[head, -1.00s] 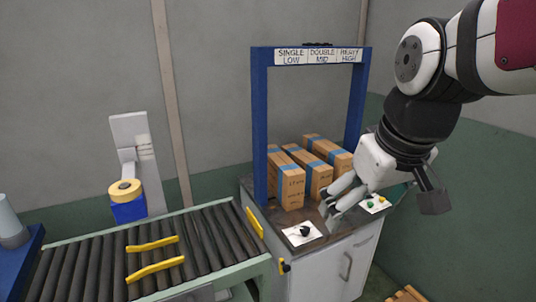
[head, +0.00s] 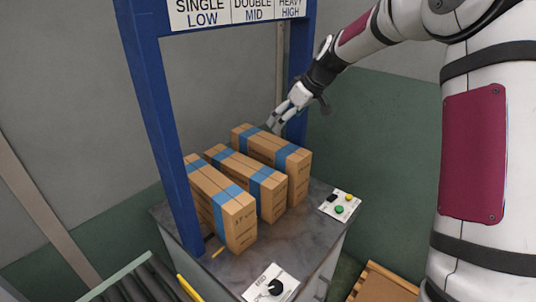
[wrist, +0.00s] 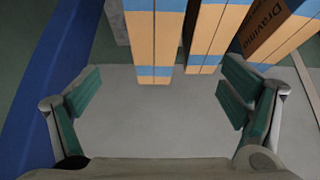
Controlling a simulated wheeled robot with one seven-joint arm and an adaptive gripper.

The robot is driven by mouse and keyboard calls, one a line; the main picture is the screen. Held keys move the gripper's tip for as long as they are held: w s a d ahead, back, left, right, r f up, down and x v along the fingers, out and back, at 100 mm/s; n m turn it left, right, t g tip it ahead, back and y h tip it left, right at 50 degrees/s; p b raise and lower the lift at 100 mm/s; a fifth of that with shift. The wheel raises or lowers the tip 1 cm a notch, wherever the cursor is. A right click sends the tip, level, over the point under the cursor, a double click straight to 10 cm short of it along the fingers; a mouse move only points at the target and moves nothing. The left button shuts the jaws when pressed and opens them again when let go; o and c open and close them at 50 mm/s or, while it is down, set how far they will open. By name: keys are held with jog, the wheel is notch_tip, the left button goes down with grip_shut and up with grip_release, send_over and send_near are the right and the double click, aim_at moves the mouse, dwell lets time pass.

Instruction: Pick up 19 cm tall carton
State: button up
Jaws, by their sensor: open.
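Three brown cartons with blue tape stand side by side on the dark countertop: a left carton (head: 239,228), a middle carton (head: 271,200) and a right carton (head: 298,178). I cannot tell which is 19 cm tall. My gripper (head: 275,124) is near the far end of the right carton, apart from it as far as I can see. In the wrist view my gripper (wrist: 162,100) is open and empty, with green pads on both fingers. Carton ends show at the top there: one (wrist: 154,35) ahead between the fingers, another (wrist: 213,38) to its right, and a third (wrist: 265,30), lettered, partly cut off.
A blue frame (head: 160,120) stands over the cartons, with a sign (head: 237,12) across its top. A black knob panel (head: 270,285) and a button panel (head: 341,205) lie on the countertop (head: 285,245). Conveyor rollers (head: 130,290) are at lower left, a wooden item (head: 385,285) at lower right.

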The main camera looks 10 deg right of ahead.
aim_at(269, 140)
jog(key=x, duration=0.8)
jog(key=shift+w+d+f, duration=0.15)
jog(key=shift+w+d, duration=0.1)
jog(key=shift+w, duration=0.3)
jog(key=shift+x, duration=2.85)
jog(key=c, duration=2.1)
